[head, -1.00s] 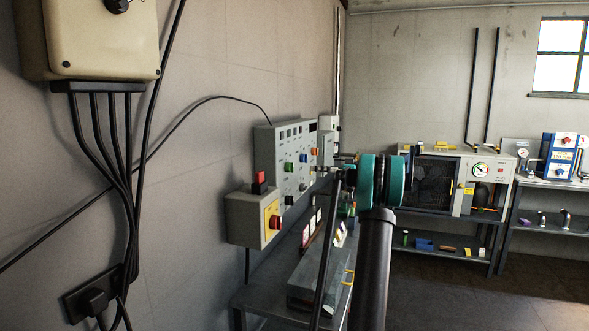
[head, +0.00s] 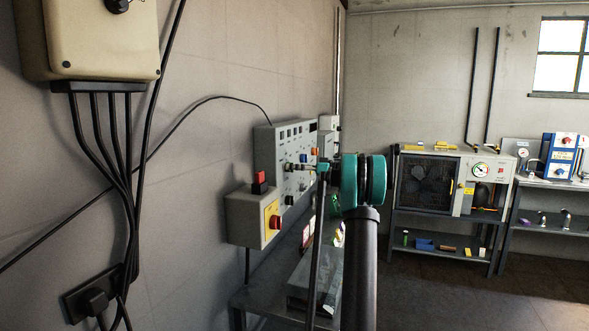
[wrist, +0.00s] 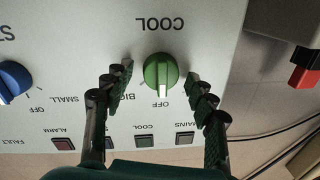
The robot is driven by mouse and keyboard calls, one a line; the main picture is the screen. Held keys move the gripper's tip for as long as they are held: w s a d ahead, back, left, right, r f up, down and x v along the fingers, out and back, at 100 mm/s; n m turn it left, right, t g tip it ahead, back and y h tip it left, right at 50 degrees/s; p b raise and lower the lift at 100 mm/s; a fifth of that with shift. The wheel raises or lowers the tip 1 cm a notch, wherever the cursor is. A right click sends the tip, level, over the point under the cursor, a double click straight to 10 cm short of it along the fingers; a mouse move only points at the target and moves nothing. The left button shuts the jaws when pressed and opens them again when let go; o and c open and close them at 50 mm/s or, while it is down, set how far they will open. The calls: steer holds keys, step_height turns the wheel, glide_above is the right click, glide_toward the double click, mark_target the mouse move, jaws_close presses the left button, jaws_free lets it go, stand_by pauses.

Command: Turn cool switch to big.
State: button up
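The cool switch is a round green knob (wrist: 161,72) on a light grey panel. In the wrist view the panel lettering is upside down, with COOL above the knob and OFF below it. The knob's pale pointer line points down toward OFF. BIG is partly covered by the left finger, and SMALL is farther left. My gripper (wrist: 164,82) is open, one finger on each side of the knob, with visible gaps. In the head view my gripper (head: 292,167) is at the control panel (head: 268,150) and hides the green knob there.
A blue knob (wrist: 12,80) is left of the green one in the wrist view. A box with a red knob (head: 275,222) and a red-and-black switch (head: 260,182) stands near the panel. A metal bench (head: 262,302) lies below.

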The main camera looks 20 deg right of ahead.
steer(key=c, duration=1.1)
steer(key=shift+o, duration=0.2)
steer(key=shift+d+f+m+t, duration=0.1)
steer(key=shift+m+t, duration=0.05)
steer(key=shift+m, duration=2.45)
steer(key=shift+f+m+t, duration=0.1)
steer(key=shift+m+t, duration=0.05)
steer(key=shift+m, duration=2.45)
steer(key=o, duration=1.2)
steer(key=shift+c, duration=0.2)
